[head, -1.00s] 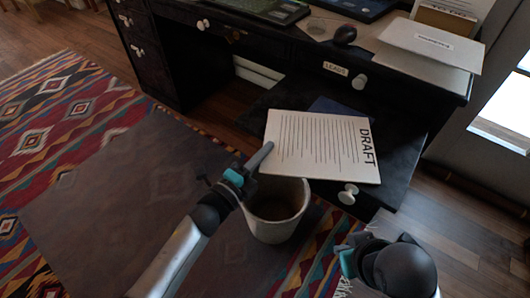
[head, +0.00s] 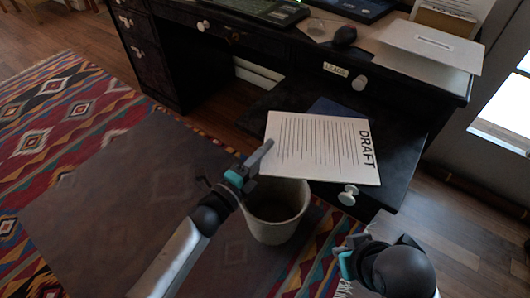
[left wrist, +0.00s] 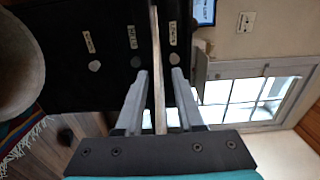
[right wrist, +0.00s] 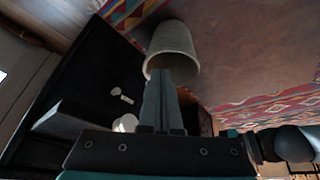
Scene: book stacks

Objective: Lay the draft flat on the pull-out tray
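The draft (head: 315,150) is a white sheet with black lines and the word DRAFT along its right side. It lies over the black pull-out tray (head: 403,150); I cannot tell whether its whole underside touches the tray. My left gripper (head: 262,155) is at its near left corner. In the left wrist view the draft (left wrist: 158,50) shows edge-on between the fingers (left wrist: 158,76), with a narrow gap on each side. My right gripper (head: 350,250) is low in front of the tray, apart from it. Its fingers (right wrist: 165,78) are together and empty.
A grey bin (head: 275,215) stands on the floor just below my left gripper. A dark blue item (head: 335,106) lies partly under the draft. The tray has a white knob (head: 348,195).

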